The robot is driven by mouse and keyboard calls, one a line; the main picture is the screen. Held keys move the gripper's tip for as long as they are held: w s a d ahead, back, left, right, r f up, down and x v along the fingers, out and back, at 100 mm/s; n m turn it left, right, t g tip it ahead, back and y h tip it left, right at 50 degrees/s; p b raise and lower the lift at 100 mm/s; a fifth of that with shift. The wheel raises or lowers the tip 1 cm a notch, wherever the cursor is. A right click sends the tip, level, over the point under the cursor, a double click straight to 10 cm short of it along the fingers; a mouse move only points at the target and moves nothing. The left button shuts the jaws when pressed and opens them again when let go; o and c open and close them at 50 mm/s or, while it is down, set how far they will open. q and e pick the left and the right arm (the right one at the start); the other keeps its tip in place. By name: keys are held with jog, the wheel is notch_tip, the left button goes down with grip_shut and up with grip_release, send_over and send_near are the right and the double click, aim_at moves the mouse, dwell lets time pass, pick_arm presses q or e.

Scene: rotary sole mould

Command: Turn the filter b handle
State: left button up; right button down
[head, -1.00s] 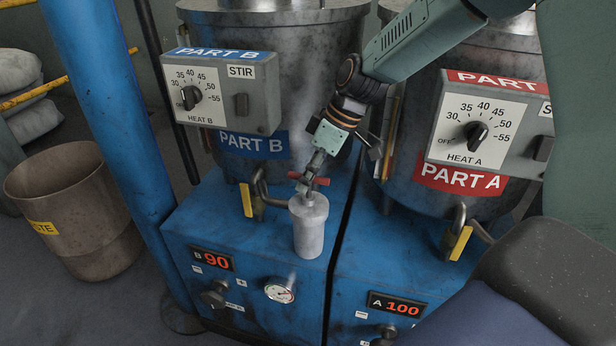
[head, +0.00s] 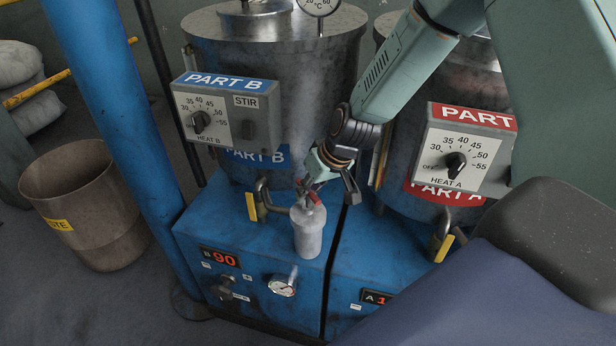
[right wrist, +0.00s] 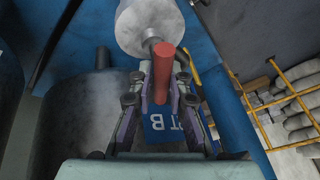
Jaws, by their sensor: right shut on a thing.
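The filter b is a pale grey cylinder (head: 308,232) standing on the blue cabinet in front of the PART B tank. Its red handle (head: 314,197) is at the top and slants down to the right. My right gripper (head: 308,187) reaches down from the upper right and is shut on the handle. In the right wrist view the red handle (right wrist: 163,68) lies between the two fingers, with the round grey filter body (right wrist: 142,24) beyond. The fingers hide part of the handle in the head view. My left gripper is not in view.
The PART B tank (head: 290,95) and its control box (head: 228,110) stand behind and left of the filter. A yellow-handled valve (head: 251,207) is close on its left. A blue post (head: 115,110) and a waste bin (head: 85,205) stand left.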

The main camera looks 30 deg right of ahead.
jog(key=m+p, duration=0.1)
jog(key=m, duration=0.1)
jog(key=m+h+p, duration=0.1)
jog(key=p, duration=0.1)
jog(key=shift+s+a+m+h, duration=0.15)
jog(key=shift+s+m+h, duration=0.15)
jog(key=shift+s+m, duration=0.1)
jog(key=m+h+p, duration=0.1)
jog(key=m+p, duration=0.1)
jog(key=m, duration=0.1)
jog(key=shift+m+h+p, duration=0.3)
jog(key=shift+p, duration=0.05)
jog(key=m+p, duration=0.2)
jog(key=m+h+p, duration=0.1)
jog(key=m+p, duration=0.1)
jog(key=shift+g+h+p, duration=0.3)
jog(key=shift+f+m+g+h+p, duration=0.15)
jog(key=shift+m+g+h+p, duration=0.2)
jog(key=shift+m+p, duration=0.95)
jog(key=c, duration=1.3)
grip_release()
jog(key=shift+w, duration=0.2)
jog(key=shift+r, duration=0.2)
jog(key=v, duration=1.1)
jog(key=shift+s+a+r, duration=0.1)
jog(key=shift+s+r, duration=0.15)
jog(key=shift+r, duration=0.05)
